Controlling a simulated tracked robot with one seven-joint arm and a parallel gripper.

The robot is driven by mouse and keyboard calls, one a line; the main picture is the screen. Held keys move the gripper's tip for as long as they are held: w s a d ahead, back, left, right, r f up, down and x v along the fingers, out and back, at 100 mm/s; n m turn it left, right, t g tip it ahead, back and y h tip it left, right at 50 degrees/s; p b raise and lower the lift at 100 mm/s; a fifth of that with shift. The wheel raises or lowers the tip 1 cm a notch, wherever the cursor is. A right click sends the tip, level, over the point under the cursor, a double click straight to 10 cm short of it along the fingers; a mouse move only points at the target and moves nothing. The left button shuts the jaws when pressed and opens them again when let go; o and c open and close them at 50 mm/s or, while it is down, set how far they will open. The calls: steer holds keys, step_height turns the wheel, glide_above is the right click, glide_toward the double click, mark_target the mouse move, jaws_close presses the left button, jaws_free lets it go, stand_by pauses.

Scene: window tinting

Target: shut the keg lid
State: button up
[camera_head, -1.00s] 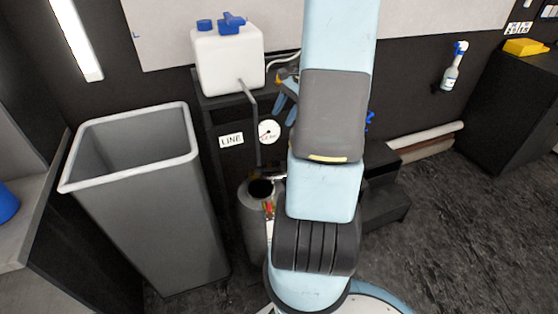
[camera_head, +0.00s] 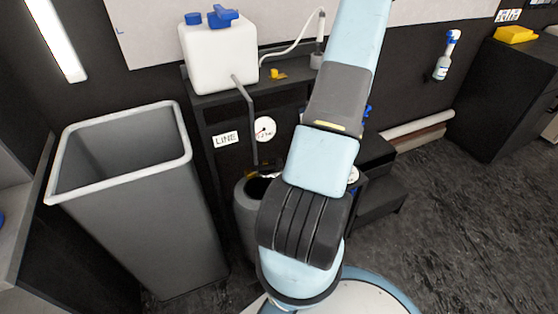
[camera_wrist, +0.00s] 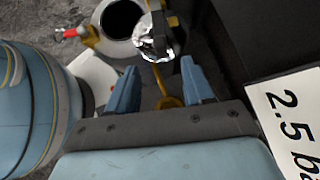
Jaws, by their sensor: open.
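The keg (camera_head: 245,217) is a grey cylinder on the floor below the shelf, partly hidden by my arm; its dark mouth is open at the top. In the wrist view its pale rim (camera_wrist: 99,18) surrounds the dark opening. A shiny, mirror-like piece (camera_wrist: 153,42) stands beside the mouth with a dark and yellow mount; it looks like the lid, raised off the opening. My gripper (camera_wrist: 159,64) is open, its two blue fingers apart and empty, just short of the shiny piece. In the head view my gripper is hidden behind my arm.
A tall grey bin (camera_head: 150,210) stands left of the keg. A dark shelf carries a white jug (camera_head: 218,58), with a grey pipe running down to the keg. A red-tipped yellow handle (camera_wrist: 78,33) sits beside the keg mouth. Dark steps (camera_head: 385,205) are at right.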

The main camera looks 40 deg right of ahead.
mark_target(280, 160)
steer(key=x, duration=1.2)
steer(key=shift+s, duration=0.1)
steer(key=shift+c, duration=0.2)
jaws_close()
